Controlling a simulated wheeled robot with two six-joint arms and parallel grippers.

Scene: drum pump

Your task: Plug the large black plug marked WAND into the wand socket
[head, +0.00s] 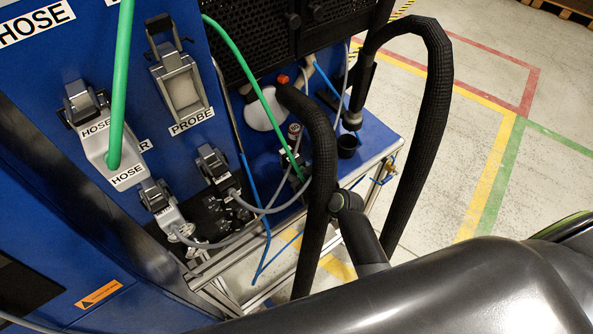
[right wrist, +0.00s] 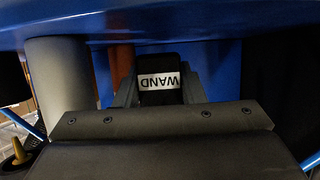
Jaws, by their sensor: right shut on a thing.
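The black plug (right wrist: 159,64) carries a white WAND label, upside down in the right wrist view. My right gripper (right wrist: 158,92) is shut on it, one finger on each side. The plug's far end lies against a dark and blue background, and I cannot tell whether it touches anything. In the head view I cannot make out the plug, the right gripper's fingers or a socket marked WAND. My left gripper is not in view.
In the head view, a HOSE plug (head: 106,148) with a green hose sits on the blue panel. A PROBE-marked socket (head: 181,92) is beside it. Thick black hoses (head: 437,110) loop at the right. A blue edge (right wrist: 160,28) crosses close above the plug in the wrist view.

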